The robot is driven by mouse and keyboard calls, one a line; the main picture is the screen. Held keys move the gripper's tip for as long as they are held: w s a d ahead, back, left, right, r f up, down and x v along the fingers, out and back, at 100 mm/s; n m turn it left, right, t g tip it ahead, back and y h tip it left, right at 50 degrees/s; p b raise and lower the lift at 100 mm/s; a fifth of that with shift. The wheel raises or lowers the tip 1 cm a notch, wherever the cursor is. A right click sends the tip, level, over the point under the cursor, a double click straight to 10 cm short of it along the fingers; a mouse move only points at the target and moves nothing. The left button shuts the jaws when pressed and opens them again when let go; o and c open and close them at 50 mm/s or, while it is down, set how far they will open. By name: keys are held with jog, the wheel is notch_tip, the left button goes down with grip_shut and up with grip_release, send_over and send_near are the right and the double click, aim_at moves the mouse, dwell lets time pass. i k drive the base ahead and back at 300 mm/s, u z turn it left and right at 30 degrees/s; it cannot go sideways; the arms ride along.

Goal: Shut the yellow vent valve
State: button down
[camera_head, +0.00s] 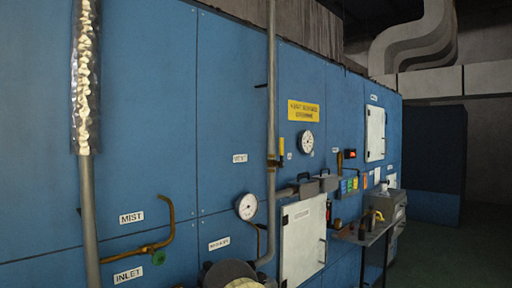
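A small yellow lever (281,147) stands upright beside the grey vertical pipe (271,100) in the middle of the head view, roughly in line with the pipe. A dark valve body joins it to the pipe just below. A small white label (240,158) is on the panel to its left; its text is too small to read surely. I cannot make out my gripper's fingers. A dark rounded shape with a pale part shows at the bottom edge; I cannot tell whether it is mine.
A blue panel wall (155,110) runs away to the right. A green-handled valve (158,257) sits near the INLET label (128,275). Gauges (247,206) and a white door (302,240) are on the wall. A narrow shelf (370,232) juts out at right; floor beyond is clear.

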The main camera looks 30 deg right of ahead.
aim_at(281, 163)
jog(key=z, duration=0.5)
jog(key=i, duration=0.95)
jog(key=z, duration=0.75)
